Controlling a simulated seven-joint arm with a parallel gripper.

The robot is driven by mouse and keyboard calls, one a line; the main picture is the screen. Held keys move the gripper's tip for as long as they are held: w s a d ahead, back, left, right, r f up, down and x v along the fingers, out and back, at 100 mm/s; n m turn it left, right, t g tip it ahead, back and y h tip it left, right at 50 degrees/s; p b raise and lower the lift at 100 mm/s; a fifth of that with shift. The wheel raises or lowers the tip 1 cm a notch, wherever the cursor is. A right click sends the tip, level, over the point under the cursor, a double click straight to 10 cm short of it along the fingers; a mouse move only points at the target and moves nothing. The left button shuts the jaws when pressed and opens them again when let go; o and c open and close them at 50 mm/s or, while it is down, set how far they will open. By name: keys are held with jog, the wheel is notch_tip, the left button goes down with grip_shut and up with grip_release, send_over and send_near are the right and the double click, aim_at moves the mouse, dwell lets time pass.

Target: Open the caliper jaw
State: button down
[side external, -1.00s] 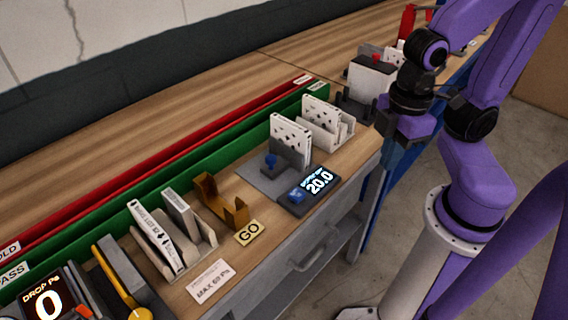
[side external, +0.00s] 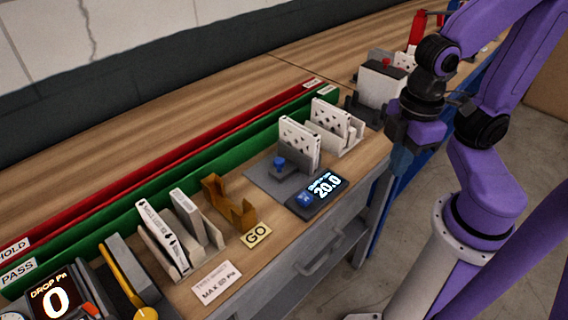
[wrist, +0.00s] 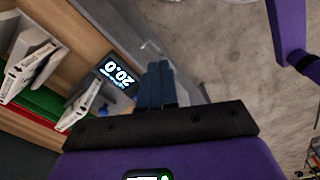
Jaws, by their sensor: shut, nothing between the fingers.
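The caliper is a grey fixture (side external: 270,186) with a blue knob (side external: 280,162) and a black display (side external: 318,193) reading 20.0. A white perforated boxed filter (side external: 300,142) stands upright at its grey jaw block; I cannot tell whether the jaw touches it. In the wrist view the display (wrist: 117,72) and the blue knob (wrist: 105,108) are left of my fingers. My gripper (side external: 401,165) points down past the bench's front edge, to the right of the caliper and apart from it. Its blue fingers (wrist: 157,85) are together and empty.
White holders (side external: 338,132) with filters stand behind the caliper. Toward the front are a brown gauge (side external: 230,205) by a GO label (side external: 256,236), another filter rack (side external: 178,240) and a drop meter (side external: 52,298). Green (side external: 190,170) and red (side external: 175,155) channels run along the back.

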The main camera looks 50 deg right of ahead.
jog(key=c, duration=1.4)
grip_release()
jog(key=shift+c, duration=0.2)
jog(key=o, duration=0.5)
jog(key=shift+w+a+r, duration=0.1)
jog(key=shift+w+a, duration=0.05)
jog(key=shift+w, duration=0.15)
jog(key=shift+o, duration=0.5)
jog(key=w+a+r+m, duration=0.2)
jog(key=w+m, duration=0.2)
jog(key=w, duration=0.2)
jog(key=w+a+r+m, duration=0.2)
jog(key=w+a+m, duration=0.1)
jog(key=w+m, duration=0.2)
jog(key=shift+w+a, duration=0.15)
jog(key=shift+w, duration=0.8)
notch_tip(320, 180, up, 3)
jog(key=m, duration=0.8)
send_over(279, 160)
notch_tip(279, 160, down, 18)
jog(key=shift+r, duration=0.25)
